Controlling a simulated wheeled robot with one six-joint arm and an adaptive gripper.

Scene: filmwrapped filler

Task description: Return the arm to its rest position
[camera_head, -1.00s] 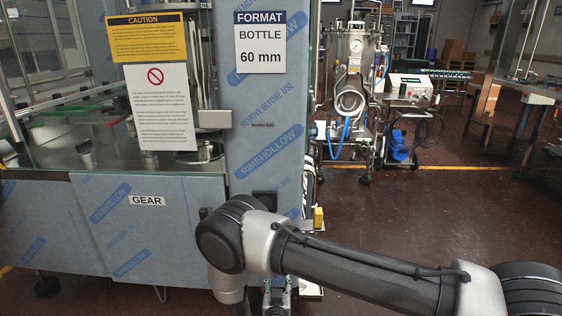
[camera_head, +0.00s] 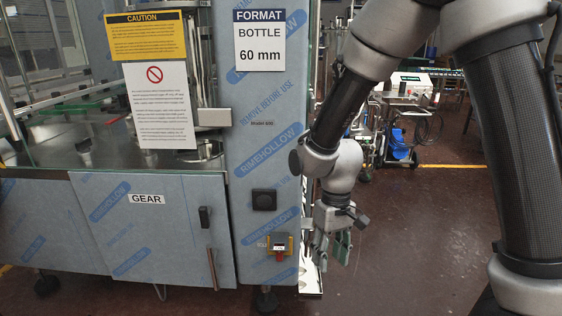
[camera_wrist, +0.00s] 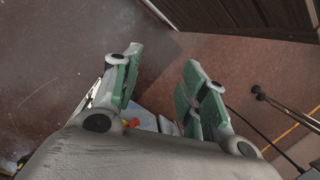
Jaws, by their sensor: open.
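My gripper (camera_head: 334,244) hangs from my folded arm at the right of the machine in the head view, pointing down over the floor. In the wrist view, its two green-padded fingers (camera_wrist: 160,85) stand well apart with nothing between them. The gripper is open and empty. My arm rises from the lower right and bends down at the middle of the head view, with its upper part cut off by the top edge.
The film-wrapped machine (camera_head: 265,150) stands close left of my gripper. Equipment on a cart (camera_head: 405,95) stands behind my arm. The red-brown floor (camera_head: 420,240) is clear.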

